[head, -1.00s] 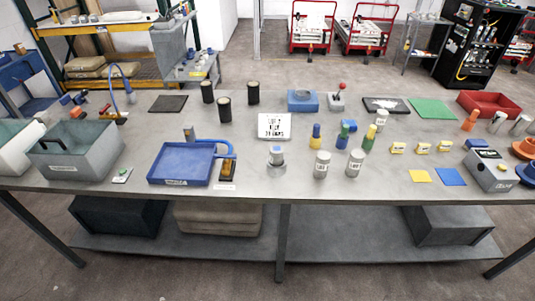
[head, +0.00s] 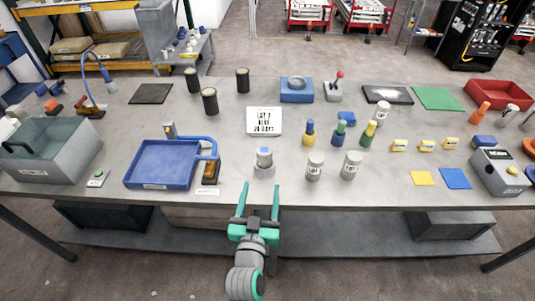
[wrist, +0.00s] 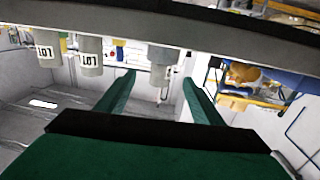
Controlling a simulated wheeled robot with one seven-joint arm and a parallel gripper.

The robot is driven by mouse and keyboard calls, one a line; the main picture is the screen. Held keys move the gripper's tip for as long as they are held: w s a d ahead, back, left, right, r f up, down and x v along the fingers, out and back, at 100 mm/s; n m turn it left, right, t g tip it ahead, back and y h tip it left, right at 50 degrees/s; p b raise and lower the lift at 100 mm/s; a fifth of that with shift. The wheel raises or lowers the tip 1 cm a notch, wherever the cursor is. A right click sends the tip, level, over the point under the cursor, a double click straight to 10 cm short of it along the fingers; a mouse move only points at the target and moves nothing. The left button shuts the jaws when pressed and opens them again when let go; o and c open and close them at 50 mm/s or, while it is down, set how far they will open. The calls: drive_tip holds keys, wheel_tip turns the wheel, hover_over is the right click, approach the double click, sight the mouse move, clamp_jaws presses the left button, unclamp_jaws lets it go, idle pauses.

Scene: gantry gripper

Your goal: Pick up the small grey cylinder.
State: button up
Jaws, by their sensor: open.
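A small grey cylinder (head: 264,156) with a pale top stands upright on a wider grey round base (head: 264,172) near the table's front edge. My gripper (head: 258,188) is in front of that edge, fingers spread and pointing towards the cylinder, with nothing between them. In the wrist view, which looks upside down, the cylinder (wrist: 162,55) shows between and beyond the open fingertips (wrist: 158,79). A gap remains between fingers and cylinder. Two larger grey cylinders labelled LOT (head: 314,167) (head: 350,165) stand to its right.
A blue tray (head: 160,184) and an amber-brown block (head: 210,173) lie to the left. A white sign (head: 264,121) stands behind the cylinder. Yellow, blue and green bottles (head: 309,133) stand behind right. The table's front edge (head: 340,208) lies close to my gripper.

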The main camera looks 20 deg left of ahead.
sight(263, 162)
drive_tip(key=w, duration=0.2)
drive_tip(key=w+a+r, duration=0.1)
drive_tip(key=w, duration=0.1)
drive_tip(key=w+a, duration=0.1)
drive_tip(key=w, duration=0.2)
drive_tip(key=shift+r, duration=0.2)
drive_tip(key=shift+w+a, duration=0.2)
drive_tip(key=shift+w, duration=0.1)
drive_tip(key=shift+w+a+r, duration=0.1)
drive_tip(key=shift+w+r, duration=0.05)
drive_tip(key=shift+w, duration=1.05)
drive_tip(key=shift+w+a+r, duration=0.1)
drive_tip(key=shift+w+r, duration=0.05)
drive_tip(key=shift+w, duration=1)
drive_tip(key=c, duration=1.5)
wheel_tip(263, 162, up, 10)
drive_tip(key=shift+f, duration=0.1)
